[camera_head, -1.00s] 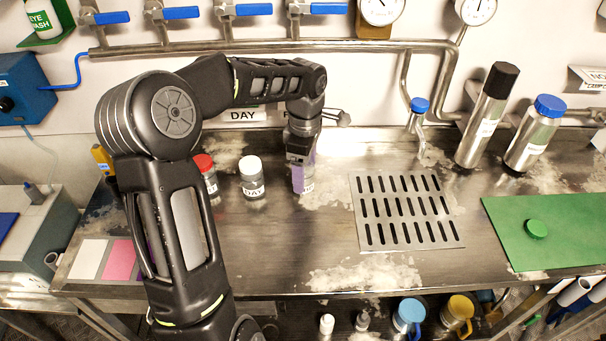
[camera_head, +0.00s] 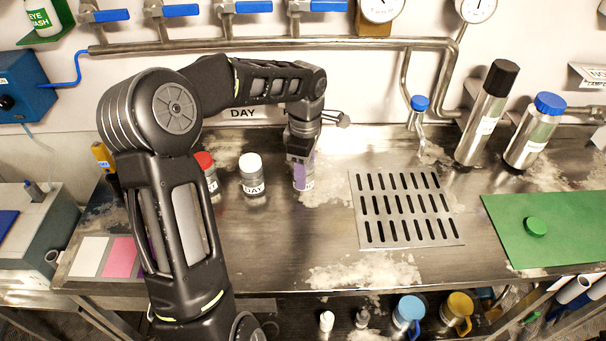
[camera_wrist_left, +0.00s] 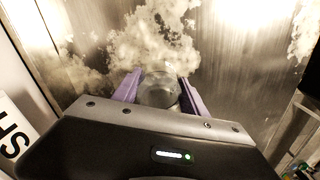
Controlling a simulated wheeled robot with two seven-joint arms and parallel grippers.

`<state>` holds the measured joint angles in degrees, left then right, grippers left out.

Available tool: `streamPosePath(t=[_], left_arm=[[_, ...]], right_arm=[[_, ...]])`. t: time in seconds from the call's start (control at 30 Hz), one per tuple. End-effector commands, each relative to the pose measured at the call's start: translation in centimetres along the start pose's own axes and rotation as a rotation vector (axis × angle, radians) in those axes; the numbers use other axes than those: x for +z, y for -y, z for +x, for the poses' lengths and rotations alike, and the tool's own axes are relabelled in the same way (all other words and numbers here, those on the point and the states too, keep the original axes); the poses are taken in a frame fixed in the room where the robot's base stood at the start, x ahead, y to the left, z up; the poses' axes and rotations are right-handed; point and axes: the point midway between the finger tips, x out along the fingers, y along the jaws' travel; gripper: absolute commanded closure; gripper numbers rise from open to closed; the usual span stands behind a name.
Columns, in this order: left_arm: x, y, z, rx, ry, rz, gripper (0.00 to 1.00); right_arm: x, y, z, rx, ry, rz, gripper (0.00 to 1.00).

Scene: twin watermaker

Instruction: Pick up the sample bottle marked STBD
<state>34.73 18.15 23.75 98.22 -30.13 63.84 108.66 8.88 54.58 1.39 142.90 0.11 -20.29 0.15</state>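My left gripper (camera_head: 303,178) points down at the bench with its purple fingers on either side of a small clear bottle (camera_wrist_left: 158,90). In the left wrist view the bottle stands between the fingers (camera_wrist_left: 160,92), very close to both; whether they press on it I cannot tell. In the head view a sliver of its pale label (camera_head: 311,184) shows beside the fingers, too small to read. A white-capped bottle (camera_head: 253,176) marked DAY stands to the left. A red-capped bottle (camera_head: 208,172) is partly hidden behind my left arm. My right gripper is not in view.
A slotted drain grate (camera_head: 406,209) lies to the right of the gripper. Beyond it are a green mat (camera_head: 560,215) with a green cap (camera_head: 536,228) and two steel flasks (camera_head: 487,115) (camera_head: 535,132). Pipes with blue-handled valves run along the back wall. The front middle of the bench is clear.

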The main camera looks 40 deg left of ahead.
Motion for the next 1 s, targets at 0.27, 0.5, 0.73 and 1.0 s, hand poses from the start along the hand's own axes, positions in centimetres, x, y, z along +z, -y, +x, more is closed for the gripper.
streamPosePath(t=[0.27, 0.5, 0.73, 1.0], left_arm=[[0.0, 0.0, 0.0, 0.000, 0.000, 0.000, 0.73], [0.0, 0.0, 0.0, 0.000, 0.000, 0.000, 0.92], [0.0, 0.0, -0.1, 0.001, 0.000, 0.000, 0.92], [0.0, -0.1, -2.9, 0.005, 0.000, 0.000, 0.92]], right_arm=[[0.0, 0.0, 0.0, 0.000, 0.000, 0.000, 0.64], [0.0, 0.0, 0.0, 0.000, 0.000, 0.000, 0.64], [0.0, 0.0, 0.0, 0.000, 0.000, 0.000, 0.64], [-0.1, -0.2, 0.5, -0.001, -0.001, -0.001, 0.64]])
